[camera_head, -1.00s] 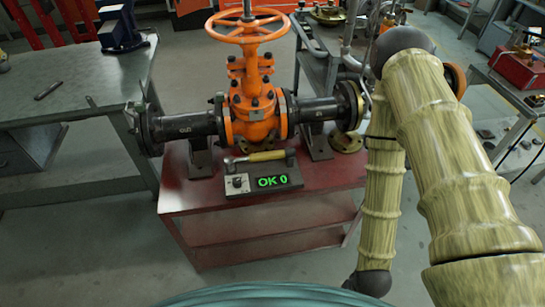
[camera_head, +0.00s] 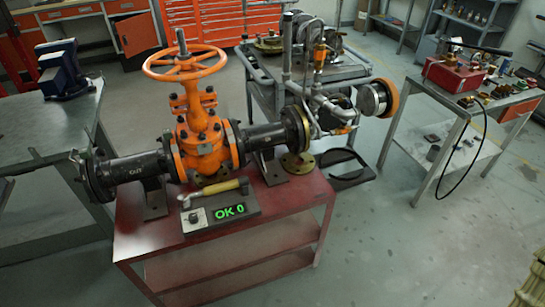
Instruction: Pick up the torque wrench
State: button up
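The torque wrench (camera_head: 215,190), with a yellow handle and a metal head at its left end, lies across the top of a dark box (camera_head: 222,214) with a knob and a green "OK 0" display. The box sits at the front of a dark red bench (camera_head: 275,215), before the orange gate valve (camera_head: 200,140). Nothing is holding the wrench. My gripper is out of view. Only a small part of my arm shows at the bottom right corner.
Flanged black pipes (camera_head: 275,137) extend from both sides of the valve just behind the wrench. A grey table (camera_head: 50,125) with a blue vise (camera_head: 62,70) is at left. A cart with piping (camera_head: 310,75) stands behind. Open floor lies at right.

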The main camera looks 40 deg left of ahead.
aim_at(183, 198)
jog(key=z, duration=0.7)
jog(key=k, duration=1.4)
jog(key=u, duration=1.95)
jog(key=i, duration=0.45)
jog(key=u, duration=0.05)
